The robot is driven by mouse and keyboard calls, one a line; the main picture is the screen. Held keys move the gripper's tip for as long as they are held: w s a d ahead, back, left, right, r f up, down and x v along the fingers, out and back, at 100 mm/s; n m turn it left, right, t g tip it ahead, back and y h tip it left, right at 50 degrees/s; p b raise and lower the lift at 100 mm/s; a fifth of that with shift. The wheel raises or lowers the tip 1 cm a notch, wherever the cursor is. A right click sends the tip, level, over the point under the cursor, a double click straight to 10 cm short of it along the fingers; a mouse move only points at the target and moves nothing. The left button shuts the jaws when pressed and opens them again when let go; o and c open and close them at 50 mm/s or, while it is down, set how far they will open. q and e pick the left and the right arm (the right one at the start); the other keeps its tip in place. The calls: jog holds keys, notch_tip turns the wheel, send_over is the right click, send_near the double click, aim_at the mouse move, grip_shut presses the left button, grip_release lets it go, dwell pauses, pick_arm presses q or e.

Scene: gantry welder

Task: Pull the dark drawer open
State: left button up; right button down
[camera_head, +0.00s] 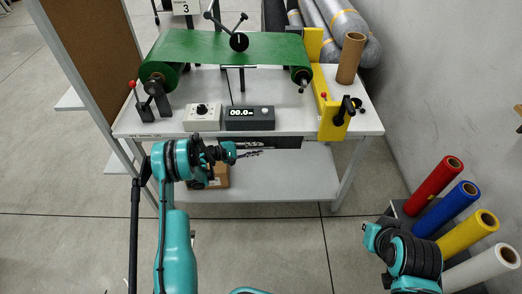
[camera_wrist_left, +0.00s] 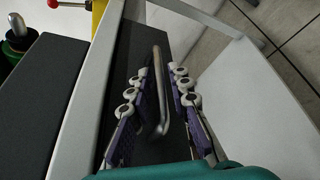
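The dark drawer (camera_head: 288,142) is under the front edge of the white table. Its dark front (camera_wrist_left: 130,45) fills the middle of the left wrist view. A grey metal bar handle (camera_wrist_left: 157,65) stands out from it. My left gripper (camera_head: 261,149) is in front of the drawer. In the left wrist view my left gripper (camera_wrist_left: 162,75) is open, with one finger on each side of the handle. I cannot tell whether a finger touches the handle. Part of my right arm is at the lower right; its gripper does not show.
The white table (camera_head: 372,122) holds a green roller sheet (camera_head: 205,46), a white control box (camera_head: 202,117), a dark display box (camera_head: 250,118) and a yellow bracket (camera_head: 330,110). A lower shelf (camera_head: 300,185) holds a cardboard box (camera_head: 219,176). Coloured rolls (camera_head: 436,184) stand at right.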

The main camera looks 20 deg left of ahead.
pick_arm(q)
jog(key=shift+x, duration=0.95)
grip_shut()
jog(key=shift+s, duration=0.1)
